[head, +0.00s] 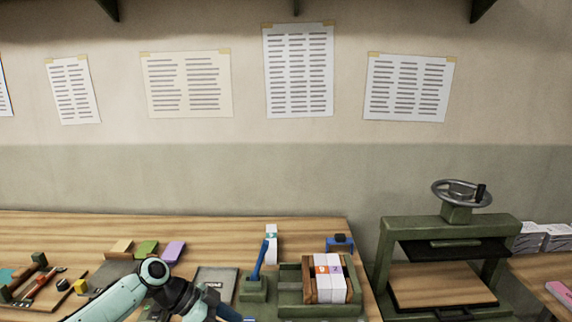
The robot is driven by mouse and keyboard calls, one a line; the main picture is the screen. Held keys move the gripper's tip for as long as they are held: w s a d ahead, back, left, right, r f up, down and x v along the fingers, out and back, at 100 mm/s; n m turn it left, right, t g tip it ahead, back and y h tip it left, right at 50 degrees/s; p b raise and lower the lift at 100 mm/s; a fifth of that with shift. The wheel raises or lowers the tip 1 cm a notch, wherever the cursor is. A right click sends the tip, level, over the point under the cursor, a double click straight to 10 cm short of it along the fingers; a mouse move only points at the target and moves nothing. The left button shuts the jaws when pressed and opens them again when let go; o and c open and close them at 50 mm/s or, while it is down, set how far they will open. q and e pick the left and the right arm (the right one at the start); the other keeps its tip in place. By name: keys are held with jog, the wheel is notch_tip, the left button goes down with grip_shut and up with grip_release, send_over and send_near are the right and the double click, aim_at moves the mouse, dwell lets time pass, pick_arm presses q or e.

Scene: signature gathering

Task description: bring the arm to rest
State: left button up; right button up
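My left arm (120,297) comes in from the lower left over the wooden table (60,228). It bends at a round dark joint and runs down to the right, out of the bottom edge. Its gripper does not show, so its fingers and anything in them are hidden. My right arm and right gripper are not in view.
Near the arm are a grey plate (216,278), a green block holding a blue-handled tool (260,262), and a green tray (290,298) with white-banded stacks (329,281). Colored blocks (147,248) lie behind it. A green press (448,222) stands right. The table's back strip is clear.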

pick_arm(q)
jog(key=s+d+f+n+y, duration=0.2)
jog(key=f+n, duration=0.6)
jog(key=f, duration=1.7)
jog(key=s+d+f+n+y, duration=0.15)
jog(key=s+f+n, duration=0.45)
jog(key=s+f, duration=0.7)
jog(key=s+a+f+n+y, duration=0.1)
jog(key=s+f+n, duration=0.1)
jog(key=s, duration=0.4)
jog(key=s+a+f+n+y, duration=0.1)
jog(key=s+a+f+n, duration=0.1)
jog(key=s+f, duration=0.2)
jog(key=shift+s+a+n+g, duration=0.3)
jog(key=shift+s+n, duration=0.1)
jog(key=shift+s, duration=0.6)
